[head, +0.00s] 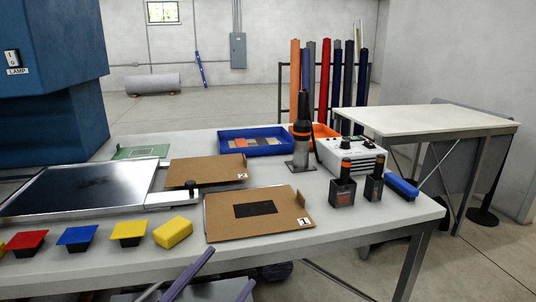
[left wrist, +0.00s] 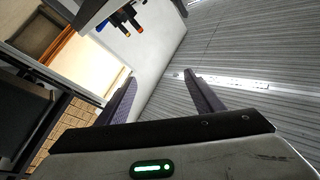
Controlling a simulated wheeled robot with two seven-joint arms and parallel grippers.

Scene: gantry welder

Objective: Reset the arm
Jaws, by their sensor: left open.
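My left gripper (head: 232,266) shows at the bottom of the head view, its two purple-grey fingers spread apart in front of the bench's front edge. In the left wrist view the two fingers (left wrist: 159,78) are also wide apart, with nothing between them. The rest of the left arm is out of frame in the head view. My right gripper does not show in either view.
The white workbench (head: 337,237) holds a brown board with a black patch (head: 225,224), a yellow block (head: 173,232), coloured knobs, a blue tray (head: 226,149), a soldering station (head: 350,157) and dark holders (head: 342,192). A second table (head: 430,121) stands behind right.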

